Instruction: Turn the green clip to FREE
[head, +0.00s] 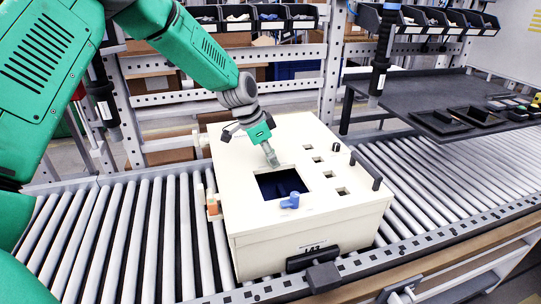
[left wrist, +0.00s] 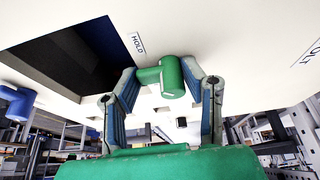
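The green clip (left wrist: 172,76) is a short cylinder with a side lever, on the cream box top (head: 239,166). In the left wrist view its lever points left, toward the square opening and close to the HOLD label (left wrist: 137,43). My left gripper (head: 271,160) is low over the box behind the opening and hides the clip in the head view. In the left wrist view the fingertips of my left gripper (left wrist: 160,72) lie on either side of the clip, very close to it. I cannot tell whether they press on it. My right gripper is not in view.
A blue clip (head: 291,201) sits at the opening's front edge. The box stands on a roller conveyor (head: 110,235). Black handles stand on its right side, and an orange part (head: 212,204) is at its left. A dark shelf (head: 415,92) with trays is at the back right.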

